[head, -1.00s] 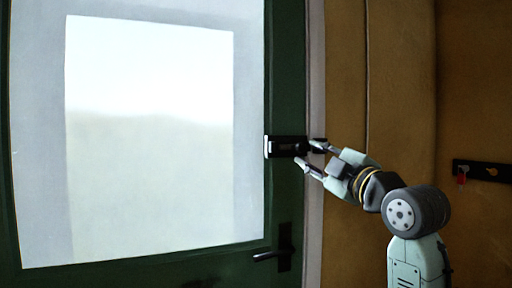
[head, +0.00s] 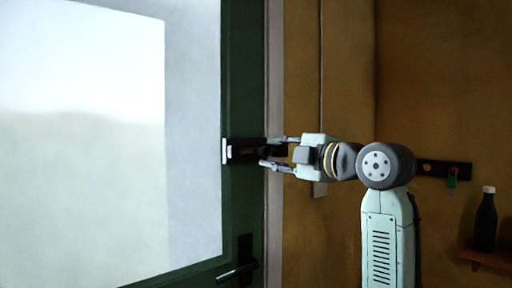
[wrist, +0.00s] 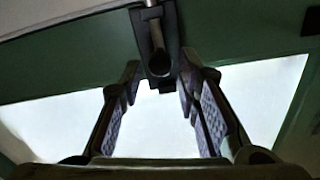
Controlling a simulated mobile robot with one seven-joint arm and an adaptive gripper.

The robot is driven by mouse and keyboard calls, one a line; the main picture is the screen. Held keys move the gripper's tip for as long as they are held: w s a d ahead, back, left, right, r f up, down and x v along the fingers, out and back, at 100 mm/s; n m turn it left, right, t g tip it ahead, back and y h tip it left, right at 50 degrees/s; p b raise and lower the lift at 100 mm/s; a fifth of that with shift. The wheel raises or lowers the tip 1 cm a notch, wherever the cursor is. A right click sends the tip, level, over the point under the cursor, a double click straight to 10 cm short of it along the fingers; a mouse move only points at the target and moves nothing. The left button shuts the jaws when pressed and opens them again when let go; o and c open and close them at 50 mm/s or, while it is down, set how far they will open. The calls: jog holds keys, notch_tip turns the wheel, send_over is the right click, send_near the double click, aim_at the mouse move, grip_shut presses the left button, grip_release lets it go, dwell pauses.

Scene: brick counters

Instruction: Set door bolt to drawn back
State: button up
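The dark door bolt (head: 243,151) is mounted on the edge of the green door, with a pale end piece at its left. Its black plate and a round dark rod or knob end (wrist: 159,64) show in the wrist view. My gripper (head: 268,151) reaches in from the right, with one finger above and one below the bolt's right end. In the wrist view my gripper (wrist: 158,80) has its two fingers apart, one either side of the bolt's end. I cannot tell whether either finger touches it. My gripper partly hides the bolt's right side in the head view.
The green door (head: 243,205) has a large bright pane (head: 90,180) and a lever handle (head: 237,272) below the bolt. A tan wall is at the right, with a dark key rack (head: 450,168) behind my arm. A dark bottle (head: 485,222) stands on a small shelf (head: 490,259).

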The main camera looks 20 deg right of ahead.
aim_at(266, 152)
jog(key=p+x, duration=0.1)
jog(key=x, duration=0.5)
jog(key=shift+w, duration=0.1)
jog(key=shift+c, duration=0.2)
grip_shut()
dwell(0.4)
